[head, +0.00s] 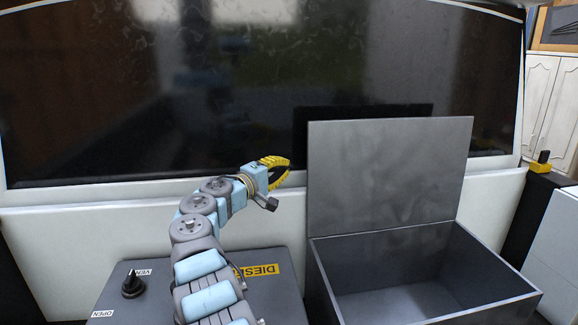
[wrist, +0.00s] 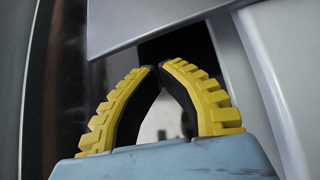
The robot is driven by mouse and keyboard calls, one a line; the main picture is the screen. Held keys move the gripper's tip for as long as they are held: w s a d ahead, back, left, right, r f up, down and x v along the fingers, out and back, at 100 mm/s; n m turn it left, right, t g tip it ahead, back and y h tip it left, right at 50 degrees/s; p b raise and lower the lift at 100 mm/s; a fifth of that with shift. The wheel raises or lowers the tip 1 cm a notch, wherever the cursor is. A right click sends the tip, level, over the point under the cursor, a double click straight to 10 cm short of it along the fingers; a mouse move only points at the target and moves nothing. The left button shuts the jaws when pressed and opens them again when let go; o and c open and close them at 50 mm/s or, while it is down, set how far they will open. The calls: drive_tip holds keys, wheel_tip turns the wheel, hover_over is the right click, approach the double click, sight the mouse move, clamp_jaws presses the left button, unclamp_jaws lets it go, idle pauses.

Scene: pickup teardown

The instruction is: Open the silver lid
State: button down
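The silver-grey lid (head: 388,180) stands upright at the back of an open grey box (head: 420,303) in the head view. The inside of the box shows and looks empty. My gripper (head: 286,165), with yellow ribbed fingers, is just left of the lid's left edge, at about mid-height. In the wrist view the two fingertips (wrist: 157,67) meet or nearly meet, with nothing held between them. A grey panel edge, seemingly the lid (wrist: 150,22), lies just beyond the tips. I cannot tell whether the fingers touch it.
A grey case with a yellow DIESEL label (head: 258,270) and a black knob (head: 132,286) is at lower left, below my arm. A white vehicle body with a large dark window (head: 100,110) rises behind. White cabinets (head: 545,100) stand at right.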

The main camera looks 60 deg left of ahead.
drive_tip(key=shift+v, duration=0.85)
